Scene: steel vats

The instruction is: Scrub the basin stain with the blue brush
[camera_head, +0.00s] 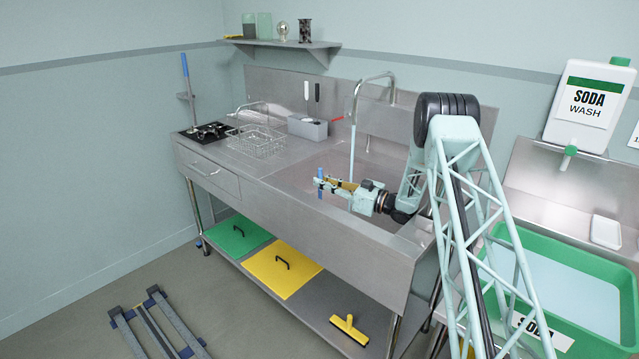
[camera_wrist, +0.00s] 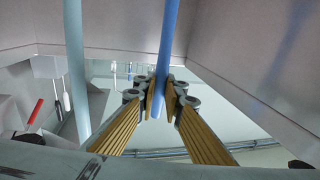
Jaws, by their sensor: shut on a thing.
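My gripper (camera_head: 322,186) is over the steel basin (camera_head: 300,172), shut on the upright blue handle of the brush (camera_head: 320,174). In the wrist view, which looks upside down, my two yellow-padded fingers (camera_wrist: 160,98) close on the blue handle (camera_wrist: 168,45) from both sides. The handle runs out of the top of that view, towards the basin. The brush head is not visible in either view, so I cannot tell whether it touches the basin. I cannot make out a stain; the front wall and my arm hide part of the basin floor.
A grey utensil box (camera_head: 308,128) and a wire rack (camera_head: 258,142) stand left of the basin. A green-rimmed tub (camera_head: 590,265) is at the right.

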